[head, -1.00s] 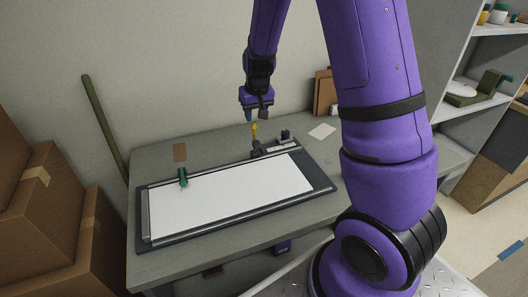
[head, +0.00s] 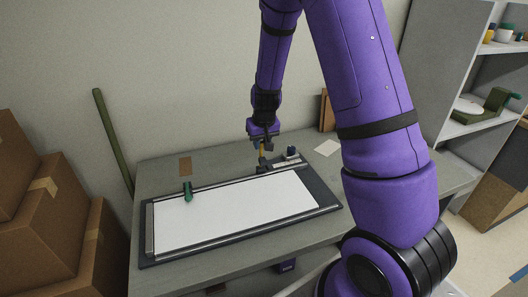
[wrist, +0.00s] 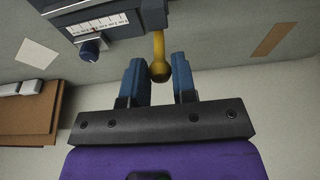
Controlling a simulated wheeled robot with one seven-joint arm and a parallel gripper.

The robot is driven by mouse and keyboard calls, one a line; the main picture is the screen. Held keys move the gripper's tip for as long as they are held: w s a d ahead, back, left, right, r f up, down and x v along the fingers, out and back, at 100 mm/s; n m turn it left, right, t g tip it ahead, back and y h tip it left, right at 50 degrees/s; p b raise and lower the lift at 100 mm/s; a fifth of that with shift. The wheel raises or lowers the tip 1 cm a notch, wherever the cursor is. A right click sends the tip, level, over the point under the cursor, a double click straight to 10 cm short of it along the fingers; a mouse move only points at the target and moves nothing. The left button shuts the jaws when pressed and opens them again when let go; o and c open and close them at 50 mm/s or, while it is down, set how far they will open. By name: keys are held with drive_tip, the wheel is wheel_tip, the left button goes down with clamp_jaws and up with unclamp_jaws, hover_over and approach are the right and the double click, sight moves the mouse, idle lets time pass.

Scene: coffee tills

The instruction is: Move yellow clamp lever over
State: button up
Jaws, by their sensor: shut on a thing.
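The yellow clamp lever (head: 262,153) stands roughly upright at the back edge of the dark-framed board (head: 334,206) on the table. In the wrist view the lever is a yellow rod with a round knob (wrist: 160,71). My gripper (head: 262,146) has come down onto the lever from above. In the wrist view its two blue-grey fingers (wrist: 160,80) stand on either side of the knob, and the gripper is shut on the lever. The lever's base is partly hidden by dark parts of the clamp.
A white sheet (head: 235,212) covers the board. A green handle (head: 187,192) stands at its back left. A scale with a dark blue knob (wrist: 90,50) is beside the lever. Cardboard boxes (head: 60,235) stand left of the table (head: 160,172); shelves are at right.

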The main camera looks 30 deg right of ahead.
drive_tip(key=shift+s+a+f, duration=0.1)
drive_tip(key=shift+s+a, duration=0.05)
drive_tip(key=shift+s, duration=0.4)
drive_tip(key=shift+s+a+f, duration=0.1)
drive_tip(key=shift+s, duration=0.45)
drive_tip(key=shift+s+a+f, duration=0.15)
drive_tip(key=shift+s+f, duration=0.2)
drive_tip(key=shift+s, duration=0.35)
drive_tip(key=shift+s+a+f, duration=0.1)
drive_tip(key=shift+s+f, duration=0.2)
drive_tip(key=shift+s, duration=0.35)
drive_tip(key=shift+s+a+f, duration=0.2)
drive_tip(key=shift+s+f, duration=0.75)
drive_tip(key=shift+s, duration=0.15)
